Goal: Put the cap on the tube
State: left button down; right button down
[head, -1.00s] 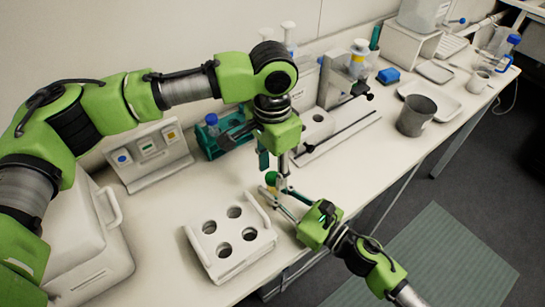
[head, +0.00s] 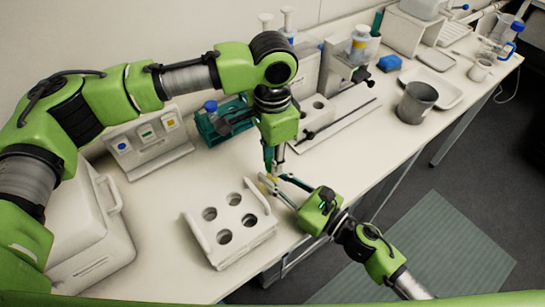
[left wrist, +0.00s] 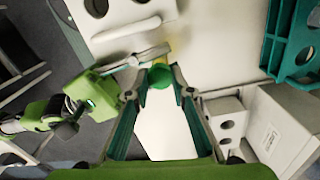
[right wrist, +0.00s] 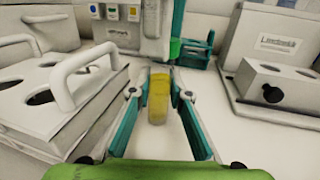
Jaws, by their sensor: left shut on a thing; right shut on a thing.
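My left gripper (head: 270,168) points down over the bench, in front of the rack's far right corner. In the left wrist view its fingers (left wrist: 160,72) are shut on a round green cap (left wrist: 160,76). My right gripper (head: 272,182) reaches in from the lower right. In the right wrist view its fingers (right wrist: 158,92) are shut on an upright yellow tube (right wrist: 158,98). The green cap also shows there (right wrist: 175,48), above and slightly right of the tube's top. In the head view the fingers largely hide both.
A white rack with several holes (head: 198,237) stands left of the grippers, close by. A teal rack (head: 207,133) and a white device with a rail (head: 335,122) stand behind. A grey beaker (head: 416,103) is farther right.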

pick_arm(q)
jog(key=c, duration=1.7)
grip_release()
notch_tip(320, 180, up, 12)
pick_arm(e)
jog(key=c, duration=1.8)
grip_release()
jog(key=shift+s, duration=0.1)
